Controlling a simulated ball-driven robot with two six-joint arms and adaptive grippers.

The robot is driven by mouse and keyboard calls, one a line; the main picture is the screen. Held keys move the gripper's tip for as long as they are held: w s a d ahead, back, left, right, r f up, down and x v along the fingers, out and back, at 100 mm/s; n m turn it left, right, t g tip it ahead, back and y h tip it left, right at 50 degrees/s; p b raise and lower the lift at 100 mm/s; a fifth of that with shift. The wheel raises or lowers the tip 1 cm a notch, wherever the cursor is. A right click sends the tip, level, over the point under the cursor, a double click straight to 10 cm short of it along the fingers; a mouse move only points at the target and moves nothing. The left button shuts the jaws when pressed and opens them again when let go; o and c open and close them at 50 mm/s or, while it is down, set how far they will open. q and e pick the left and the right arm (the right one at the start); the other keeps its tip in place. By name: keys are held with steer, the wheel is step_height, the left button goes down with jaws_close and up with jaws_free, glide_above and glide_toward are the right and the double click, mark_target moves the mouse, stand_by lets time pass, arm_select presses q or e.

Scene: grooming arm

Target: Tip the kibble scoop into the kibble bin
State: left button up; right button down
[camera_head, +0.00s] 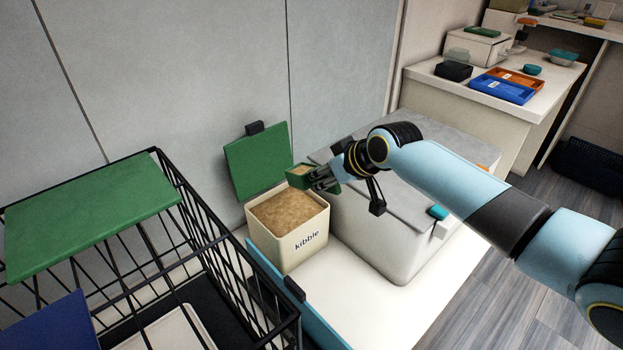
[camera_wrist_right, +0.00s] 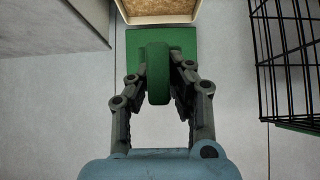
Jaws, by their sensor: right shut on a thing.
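The kibble bin (camera_head: 292,240) is a cream box labelled "kibble", full of brown kibble, with its green lid (camera_head: 258,160) standing open against the wall. The small green kibble scoop (camera_head: 299,180) has kibble showing in its bowl and looks roughly level. My right gripper (camera_head: 322,178) is shut on it, holding it above the bin's back right part. In the right wrist view, my right gripper (camera_wrist_right: 163,80) is closed around a green handle (camera_wrist_right: 158,68); the bin (camera_wrist_right: 190,14) shows at the top edge. My left gripper is not in view.
A large white container with a grey top (camera_head: 375,235) stands right beside the bin, under my right arm. A black wire crate (camera_head: 215,235) with a green panel (camera_head: 90,210) is at the left. A blue panel (camera_head: 290,310) is in front of the bin.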

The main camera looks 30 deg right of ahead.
steer(key=shift+r, duration=0.1)
steer(key=r+p, duration=0.1)
steer(key=p, duration=0.1)
steer(key=g+p, duration=0.1)
steer(key=shift+w+r+p, duration=0.35)
steer(key=shift+r+p, duration=0.05)
steer(key=shift+g, duration=0.4)
steer(key=shift+f, duration=0.1)
steer(key=shift+w+r+g+p, duration=0.25)
steer(key=shift+r+p, duration=0.3)
steer(key=shift+p, duration=0.4)
steer(key=shift+w+a+r+g+p, duration=0.1)
steer(key=shift+w+r+g+p, duration=0.15)
steer(key=shift+g+p, duration=0.45)
